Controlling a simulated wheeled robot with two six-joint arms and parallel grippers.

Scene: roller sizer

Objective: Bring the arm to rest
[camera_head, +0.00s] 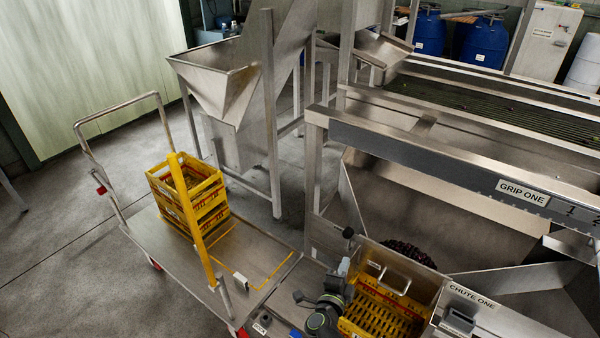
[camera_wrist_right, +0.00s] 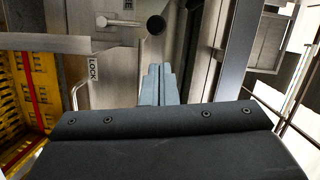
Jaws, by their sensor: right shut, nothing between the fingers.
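My right gripper (camera_head: 344,266) is low in the head view, beside a yellow crate (camera_head: 372,293) under the chute labelled CHUTE ONE. In the right wrist view the pale blue-grey fingers of this gripper (camera_wrist_right: 157,82) lie together with nothing between them. They point towards a steel panel with a black round knob (camera_wrist_right: 156,25), and appear apart from it. The knob also shows in the head view (camera_head: 348,232), above the gripper. My left gripper is in neither view.
A LOCK label (camera_wrist_right: 94,70) and a bent metal handle are left of the fingers. A slatted yellow crate (camera_wrist_right: 40,80) is at far left. A steel cart (camera_head: 165,245) carries stacked yellow crates (camera_head: 190,200). A steel post (camera_wrist_right: 240,50) stands close on the right.

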